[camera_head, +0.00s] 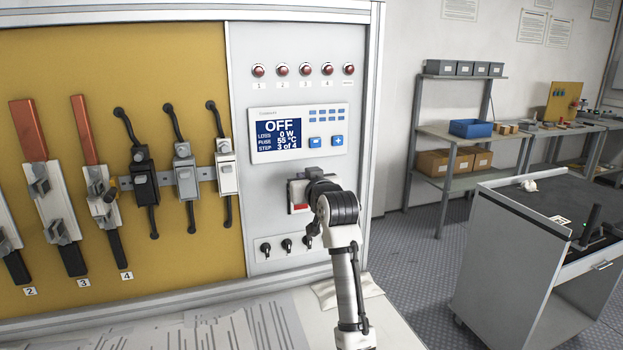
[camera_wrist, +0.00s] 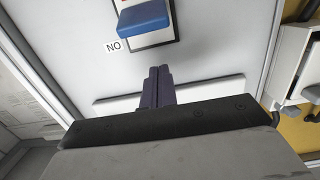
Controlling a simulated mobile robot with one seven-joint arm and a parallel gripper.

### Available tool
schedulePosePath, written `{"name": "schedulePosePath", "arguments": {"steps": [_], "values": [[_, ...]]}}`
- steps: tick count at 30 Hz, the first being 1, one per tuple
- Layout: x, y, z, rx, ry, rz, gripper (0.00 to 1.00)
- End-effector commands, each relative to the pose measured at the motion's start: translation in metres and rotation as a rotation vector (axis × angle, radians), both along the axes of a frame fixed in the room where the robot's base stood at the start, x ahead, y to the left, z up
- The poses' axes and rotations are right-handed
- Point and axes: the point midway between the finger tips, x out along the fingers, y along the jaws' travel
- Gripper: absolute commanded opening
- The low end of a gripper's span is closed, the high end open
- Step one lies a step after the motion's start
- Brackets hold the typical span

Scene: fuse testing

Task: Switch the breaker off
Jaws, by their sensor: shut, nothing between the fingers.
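The breaker (camera_head: 297,193) is on the grey panel under the display, mostly hidden behind my arm in the head view; a red patch shows on it. In the wrist view its blue lever (camera_wrist: 143,18) is at the top, beside an upside-down ON label (camera_wrist: 113,46). A bit of red shows at the frame's top edge. My gripper (camera_wrist: 159,72) is shut and empty, its fingertips just below the lever in the picture; I cannot tell whether they touch it.
A row of red lamps (camera_head: 304,70) is above the display and several black knobs (camera_head: 286,245) are below the breaker. Fuse holders (camera_head: 184,172) are on the yellow board at left. A grey cart (camera_head: 510,255) stands at right, with open floor (camera_head: 420,250) between.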

Motion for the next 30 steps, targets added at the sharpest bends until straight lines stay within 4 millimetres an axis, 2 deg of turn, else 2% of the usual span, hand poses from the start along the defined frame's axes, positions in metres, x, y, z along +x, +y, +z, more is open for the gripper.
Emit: {"name": "schedulePosePath", "arguments": {"steps": [1, 6, 10, 30], "values": [[0.004, 0.001, -0.002, 0.000, 0.003, -0.001, 0.00], [-0.007, -0.003, -0.024, 0.001, 0.002, -0.001, 0.00], [-0.011, -0.004, -0.032, 0.000, 0.001, -0.001, 0.00], [-0.009, -0.004, -0.040, 0.006, -0.017, 0.000, 0.00]]}}
